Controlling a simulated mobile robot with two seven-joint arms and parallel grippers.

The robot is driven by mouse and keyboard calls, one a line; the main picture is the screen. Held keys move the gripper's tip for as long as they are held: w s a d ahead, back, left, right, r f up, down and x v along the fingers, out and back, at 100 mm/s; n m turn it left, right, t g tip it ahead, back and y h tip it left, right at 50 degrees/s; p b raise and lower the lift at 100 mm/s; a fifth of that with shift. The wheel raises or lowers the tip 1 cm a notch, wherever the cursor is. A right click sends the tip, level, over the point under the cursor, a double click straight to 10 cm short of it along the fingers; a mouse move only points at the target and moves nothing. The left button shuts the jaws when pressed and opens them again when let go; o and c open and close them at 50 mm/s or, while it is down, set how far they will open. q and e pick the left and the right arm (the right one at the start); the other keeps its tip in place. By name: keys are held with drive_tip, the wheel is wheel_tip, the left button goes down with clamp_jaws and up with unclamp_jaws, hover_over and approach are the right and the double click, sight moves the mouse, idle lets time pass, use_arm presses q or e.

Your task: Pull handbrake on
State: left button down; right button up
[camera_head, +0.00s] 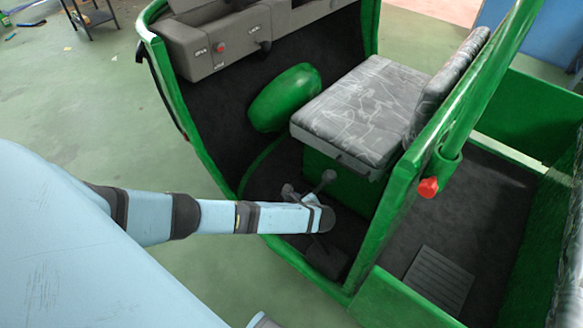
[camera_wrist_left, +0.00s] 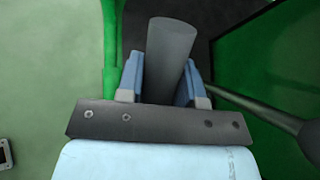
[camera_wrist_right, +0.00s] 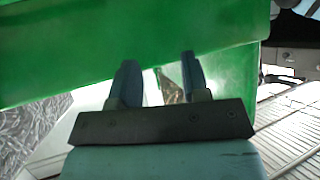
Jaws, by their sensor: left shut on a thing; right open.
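The handbrake, a plain dark-grey cylindrical grip (camera_wrist_left: 170,45), stands between the fingers of my left gripper (camera_wrist_left: 160,78) in the left wrist view. The gripper is shut on it. In the head view my left arm reaches into the rickshaw's footwell, and the left gripper (camera_head: 316,216) is low in front of the seat base. The arm and gripper hide most of the held grip there. A second, thin lever with a rounded knob (camera_head: 328,176) stands beside it. My right gripper (camera_wrist_right: 155,85) is open and empty, close to a green panel (camera_wrist_right: 120,40); it is out of the head view.
The green rickshaw has a grey patterned seat (camera_head: 362,110), a green wheel arch (camera_head: 284,97) and a grey dashboard (camera_head: 215,45). Green floor (camera_head: 90,110) is open at the left.

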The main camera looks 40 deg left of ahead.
use_arm(q)
drive_tip(key=shift+s+d+r+y+p, duration=0.15)
drive_tip(key=shift+d+r+y+p, duration=0.3)
drive_tip(key=shift+d+r, duration=0.35)
drive_tip(key=shift+d+r+y+p, duration=0.3)
drive_tip(key=shift+d, duration=0.25)
drive_tip(key=shift+d+r+y+p, duration=0.25)
drive_tip(key=shift+d, duration=0.35)
use_arm(e)
drive_tip(key=shift+s+r, duration=0.1)
use_arm(q)
drive_tip(key=shift+t, duration=0.3)
drive_tip(key=c, duration=1.2)
unclamp_jaws()
drive_tip(key=o, duration=0.4)
drive_tip(key=shift+d+r, duration=0.1)
use_arm(e)
drive_tip(key=shift+d+r, duration=0.1)
drive_tip(key=shift+r, duration=0.2)
